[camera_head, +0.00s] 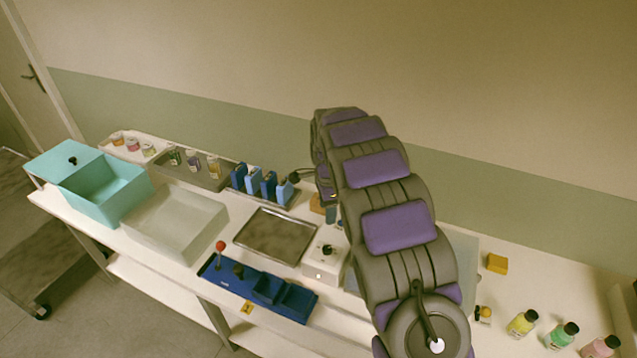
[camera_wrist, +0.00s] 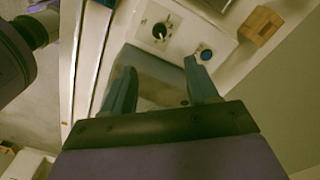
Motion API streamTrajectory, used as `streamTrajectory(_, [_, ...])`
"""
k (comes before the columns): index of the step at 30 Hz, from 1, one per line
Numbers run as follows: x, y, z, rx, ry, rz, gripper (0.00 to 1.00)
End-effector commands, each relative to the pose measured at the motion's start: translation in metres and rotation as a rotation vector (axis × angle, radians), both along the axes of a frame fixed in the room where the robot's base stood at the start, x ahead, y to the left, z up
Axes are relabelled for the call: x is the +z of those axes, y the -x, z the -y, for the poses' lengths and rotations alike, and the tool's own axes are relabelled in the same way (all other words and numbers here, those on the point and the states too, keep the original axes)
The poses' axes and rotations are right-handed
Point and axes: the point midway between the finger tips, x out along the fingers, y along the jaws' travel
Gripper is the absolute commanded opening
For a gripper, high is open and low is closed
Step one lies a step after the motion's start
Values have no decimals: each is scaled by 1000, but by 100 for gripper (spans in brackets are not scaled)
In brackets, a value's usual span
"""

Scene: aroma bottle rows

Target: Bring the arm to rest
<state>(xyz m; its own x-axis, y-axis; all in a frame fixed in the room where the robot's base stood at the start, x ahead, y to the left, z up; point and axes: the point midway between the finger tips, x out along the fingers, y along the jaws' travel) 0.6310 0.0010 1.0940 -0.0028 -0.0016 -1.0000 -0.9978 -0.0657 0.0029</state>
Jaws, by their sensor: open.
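My arm (camera_head: 385,200) rises from the lower middle of the head view, arches over and bends down toward the table's back half. In that view my gripper is mostly hidden behind the arm. In the wrist view my gripper (camera_wrist: 160,68) is open, its two dark fingers apart with nothing held between them. Beyond the fingertips lie a grey plate-like surface (camera_wrist: 155,82) and a white box with a black knob and a blue button (camera_wrist: 185,35). I cannot tell whether the fingers touch anything.
The long white table (camera_head: 512,290) carries a teal box (camera_head: 105,195), a clear tray (camera_head: 175,222), a metal tray (camera_head: 275,235), a blue holder (camera_head: 258,288) and blue blocks (camera_head: 253,181). Bottles (camera_head: 562,335) stand at right. A wooden block (camera_wrist: 261,24) is beside the white box.

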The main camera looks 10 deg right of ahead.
Motion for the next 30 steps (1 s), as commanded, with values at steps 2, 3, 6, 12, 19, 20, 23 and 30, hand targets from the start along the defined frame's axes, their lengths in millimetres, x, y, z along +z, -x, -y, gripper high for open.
streamTrajectory(2, [0,0,0,0,0,0,59])
streamTrajectory(3, [0,0,0,1,0,0,59])
streamTrajectory(6, [4,4,1,16,2,-1,59])
streamTrajectory(12, [33,40,8,135,17,-13,59])
streamTrajectory(19, [70,103,15,344,23,-40,59])
streamTrajectory(20, [73,113,15,371,22,-46,59])
streamTrajectory(23, [86,142,16,466,18,-56,59])
streamTrajectory(30, [107,218,16,699,-2,-80,59])
